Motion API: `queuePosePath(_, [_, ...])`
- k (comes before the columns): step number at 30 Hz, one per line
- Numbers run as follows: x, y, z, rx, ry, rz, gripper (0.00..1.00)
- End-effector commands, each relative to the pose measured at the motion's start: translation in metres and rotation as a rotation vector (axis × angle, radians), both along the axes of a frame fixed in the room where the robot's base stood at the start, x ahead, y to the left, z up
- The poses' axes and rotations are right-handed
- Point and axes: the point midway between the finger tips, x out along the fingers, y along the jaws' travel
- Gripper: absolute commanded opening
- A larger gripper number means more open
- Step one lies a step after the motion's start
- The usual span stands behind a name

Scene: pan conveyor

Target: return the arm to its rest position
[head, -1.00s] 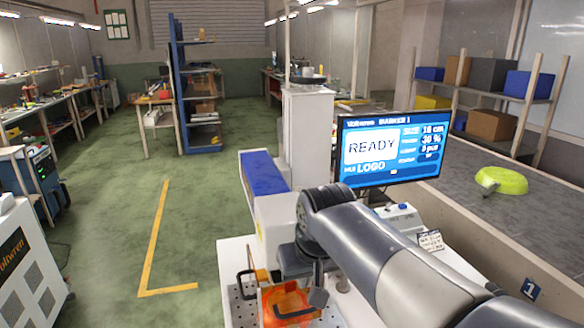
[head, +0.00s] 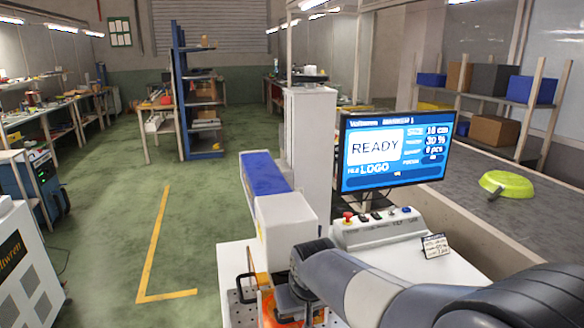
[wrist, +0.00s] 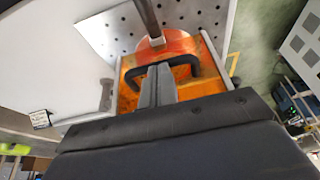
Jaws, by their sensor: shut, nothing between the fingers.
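My gripper (wrist: 157,85) is shut and empty in the wrist view, its fingers held together over an orange see-through cover (wrist: 128,92) with a black handle (wrist: 185,62). I cannot tell whether the fingers touch the handle. In the head view my arm reaches in from the lower right, and its wrist end hangs over the same orange cover (head: 267,308). The fingertips are hidden or cut off there. A red-orange round piece (wrist: 165,46) with a dark bar shows by the cover in the wrist view.
A white and blue machine (head: 288,225) stands behind the cover. A screen (head: 395,150) reads READY, above a control box (head: 385,228) with a red button. A green pan (head: 507,184) lies on the dark conveyor (head: 545,215) at right.

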Motion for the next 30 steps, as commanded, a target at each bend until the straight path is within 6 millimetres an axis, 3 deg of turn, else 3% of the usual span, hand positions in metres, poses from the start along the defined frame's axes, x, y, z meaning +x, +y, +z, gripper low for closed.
queuePosePath(17, [0.0,0.0,0.001,-0.001,0.002,0.001,0.0])
queuePosePath(30, [-0.005,-0.005,0.064,0.004,-0.012,-0.001,0.0])
